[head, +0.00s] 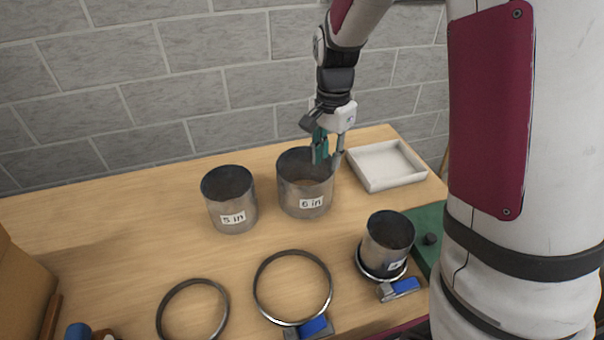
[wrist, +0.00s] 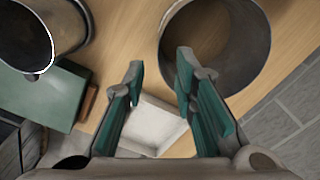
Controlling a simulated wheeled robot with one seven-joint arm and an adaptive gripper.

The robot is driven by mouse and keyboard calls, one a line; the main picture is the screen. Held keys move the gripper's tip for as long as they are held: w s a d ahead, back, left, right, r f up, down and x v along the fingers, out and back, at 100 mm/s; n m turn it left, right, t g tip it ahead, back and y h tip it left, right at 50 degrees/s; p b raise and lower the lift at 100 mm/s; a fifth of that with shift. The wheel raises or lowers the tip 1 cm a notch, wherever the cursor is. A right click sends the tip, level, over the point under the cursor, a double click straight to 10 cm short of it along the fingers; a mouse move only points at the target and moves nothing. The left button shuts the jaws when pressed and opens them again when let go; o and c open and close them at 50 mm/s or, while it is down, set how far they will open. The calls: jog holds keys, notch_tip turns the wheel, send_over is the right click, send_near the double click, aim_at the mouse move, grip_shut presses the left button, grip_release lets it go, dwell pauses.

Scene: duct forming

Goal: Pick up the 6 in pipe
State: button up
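The 6 in pipe (head: 305,200) is a grey metal cylinder with a white "6 in" label, upright on the wooden table; it also shows in the wrist view (wrist: 245,50). My gripper (head: 329,160) is open and points down at the pipe's right rim. In the head view, one teal-padded finger is over the pipe's mouth and the other is just outside the wall. In the wrist view, my gripper (wrist: 160,68) has the near part of the rim between its fingertips. I cannot tell whether either finger touches the wall.
The 5 in pipe (head: 229,200) stands to the left. A smaller pipe (head: 388,240) stands in a ring clamp at the right, beside a green block (head: 427,228). A white tray (head: 386,164) lies behind right. Two open rings (head: 292,252) (head: 192,283) lie in front.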

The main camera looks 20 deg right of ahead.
aim_at(298, 201)
jog(key=shift+w+d+f+p, duration=0.1)
jog(key=shift+f+p, duration=0.2)
jog(key=shift+f, duration=2.7)
jog(key=shift+w+d+f+p, duration=0.1)
jog(key=shift+f+p, duration=0.15)
jog(key=shift+f, duration=2.75)
jog(key=shift+c, duration=0.6)
grip_shut()
